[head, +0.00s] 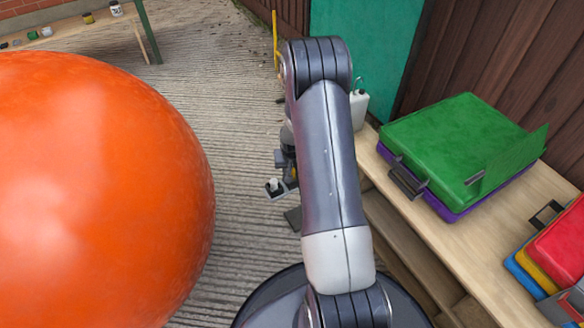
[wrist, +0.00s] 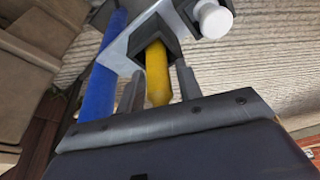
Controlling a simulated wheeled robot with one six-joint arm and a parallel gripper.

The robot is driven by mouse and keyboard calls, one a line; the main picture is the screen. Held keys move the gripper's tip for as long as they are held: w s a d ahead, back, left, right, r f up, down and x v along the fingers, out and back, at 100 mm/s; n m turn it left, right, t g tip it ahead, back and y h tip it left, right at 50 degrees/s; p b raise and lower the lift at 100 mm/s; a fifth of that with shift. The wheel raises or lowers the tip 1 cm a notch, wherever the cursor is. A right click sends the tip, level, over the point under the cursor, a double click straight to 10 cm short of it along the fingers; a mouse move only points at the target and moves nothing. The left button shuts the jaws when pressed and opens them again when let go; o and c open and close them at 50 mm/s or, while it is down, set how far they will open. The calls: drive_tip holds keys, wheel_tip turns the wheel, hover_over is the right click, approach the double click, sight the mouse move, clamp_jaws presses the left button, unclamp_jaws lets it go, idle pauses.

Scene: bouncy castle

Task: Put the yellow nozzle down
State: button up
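The yellow nozzle (wrist: 158,75) shows in the wrist view, with its rear part inside a black square holder on a grey bracket (wrist: 130,48). My gripper (wrist: 160,82) has one finger on each side of the nozzle. Narrow gaps show between the nozzle and the fingers, so the gripper looks open around it; contact near the fingertips is hard to judge.
A blue tube (wrist: 101,75) and a white knob (wrist: 214,20) sit beside the nozzle. A large orange ball (head: 95,190) fills the head view's left. A wooden bench (head: 475,250) at right carries a green case (head: 450,140) and a red case (head: 560,245). Grooved floor lies between.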

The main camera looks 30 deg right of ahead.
drive_tip(key=shift+o, duration=0.7)
drive_tip(key=shift+r, duration=0.2)
drive_tip(key=p+v, duration=0.4)
drive_tip(key=v, duration=0.8)
drive_tip(key=shift+p, duration=0.3)
